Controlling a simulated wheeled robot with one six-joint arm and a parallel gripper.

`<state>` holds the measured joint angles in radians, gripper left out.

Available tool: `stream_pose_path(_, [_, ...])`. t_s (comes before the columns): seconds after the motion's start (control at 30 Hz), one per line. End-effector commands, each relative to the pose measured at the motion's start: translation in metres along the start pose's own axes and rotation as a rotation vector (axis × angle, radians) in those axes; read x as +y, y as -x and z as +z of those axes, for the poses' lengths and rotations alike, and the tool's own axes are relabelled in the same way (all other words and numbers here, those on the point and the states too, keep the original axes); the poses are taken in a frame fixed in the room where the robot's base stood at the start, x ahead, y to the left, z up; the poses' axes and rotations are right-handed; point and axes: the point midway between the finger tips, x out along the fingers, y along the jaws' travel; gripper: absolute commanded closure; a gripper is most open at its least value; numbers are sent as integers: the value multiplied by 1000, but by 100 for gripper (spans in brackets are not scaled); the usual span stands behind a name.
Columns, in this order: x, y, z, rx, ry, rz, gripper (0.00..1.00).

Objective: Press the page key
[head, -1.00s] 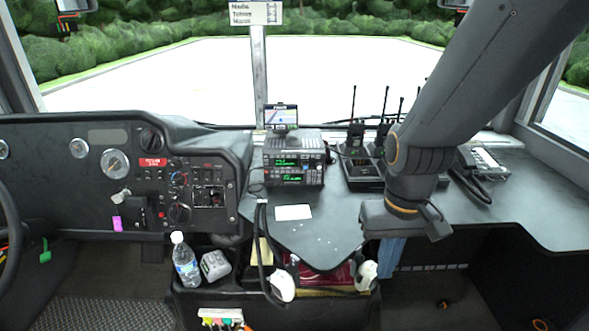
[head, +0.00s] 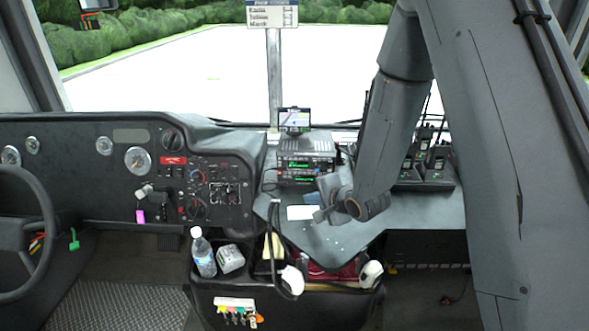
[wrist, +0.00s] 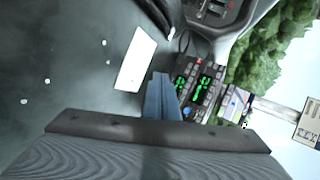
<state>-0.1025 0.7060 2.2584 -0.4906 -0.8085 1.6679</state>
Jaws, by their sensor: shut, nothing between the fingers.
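The page key cannot be told apart in either view. A radio stack (head: 303,163) with green displays stands on the dash shelf; it also shows turned sideways in the wrist view (wrist: 186,92), with small keys too small to read. My gripper (head: 312,198) is in front of the radio stack, partly hidden by its own wrist. In the wrist view, the blue fingers of my gripper (wrist: 160,84) are together and empty, pointing toward the radio's lower edge. I cannot tell whether they touch it.
A white card (head: 301,212) lies on the shelf below the radio. A small screen (head: 294,119) stands above the radio. Handheld radios in chargers (head: 436,160) stand to the right, partly behind my arm. A water bottle (head: 203,252) stands in the bin below.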

Motion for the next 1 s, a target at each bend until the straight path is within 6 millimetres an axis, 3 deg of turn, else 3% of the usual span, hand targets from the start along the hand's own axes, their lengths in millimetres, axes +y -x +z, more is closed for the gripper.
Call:
stream_pose_path(0.1, [-9, -12, 22, -79, -146, -90, 100])
stream_pose_path(0.3, [-16, -18, 36, -142, -256, -150, 100])
stream_pose_path(0.7, [-18, -20, 35, -143, -259, -153, 100])
stream_pose_path(1.0, [-32, -42, 18, -142, -257, -154, 100])
